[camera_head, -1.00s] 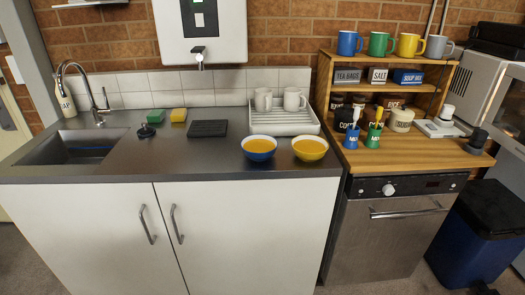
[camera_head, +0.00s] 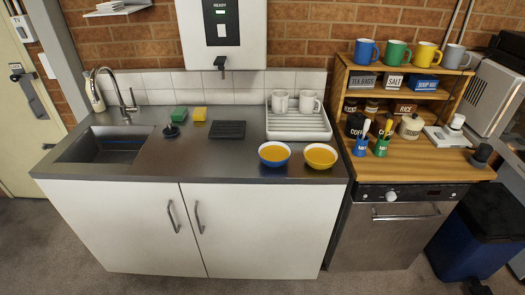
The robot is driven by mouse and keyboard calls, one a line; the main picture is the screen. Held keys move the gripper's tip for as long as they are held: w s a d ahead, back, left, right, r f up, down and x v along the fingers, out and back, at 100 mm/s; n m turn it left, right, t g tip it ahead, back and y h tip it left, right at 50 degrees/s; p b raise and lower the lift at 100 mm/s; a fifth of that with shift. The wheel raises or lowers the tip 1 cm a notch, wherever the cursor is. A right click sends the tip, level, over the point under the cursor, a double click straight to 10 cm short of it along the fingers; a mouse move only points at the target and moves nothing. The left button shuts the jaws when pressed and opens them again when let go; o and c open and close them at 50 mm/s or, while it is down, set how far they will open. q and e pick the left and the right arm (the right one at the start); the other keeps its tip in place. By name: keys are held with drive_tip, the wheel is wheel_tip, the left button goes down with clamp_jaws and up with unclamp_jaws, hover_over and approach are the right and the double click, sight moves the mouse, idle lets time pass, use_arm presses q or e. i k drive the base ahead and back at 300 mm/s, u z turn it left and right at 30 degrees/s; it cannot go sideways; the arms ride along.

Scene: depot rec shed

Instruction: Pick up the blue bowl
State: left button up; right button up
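The blue bowl (camera_head: 274,162) stands upright on the grey counter near its front edge, in the head view. Its outside is blue with a pale rim, and it holds something orange-yellow. A yellow bowl (camera_head: 320,165) with similar orange-yellow contents stands close to its right. Neither of my grippers can be made out in the head view, so nothing is seen touching the blue bowl.
A white drying rack (camera_head: 298,128) with two white mugs stands behind the bowls. A black ribbed mat (camera_head: 227,129) lies to the left, then sponges and the sink (camera_head: 100,150). A wooden shelf (camera_head: 395,95) with mugs stands right. Counter left of the bowls is clear.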

sight(273, 154)
drive_tip(key=u, duration=0.85)
drive_tip(key=i, duration=1.5)
drive_tip(key=z, duration=1.65)
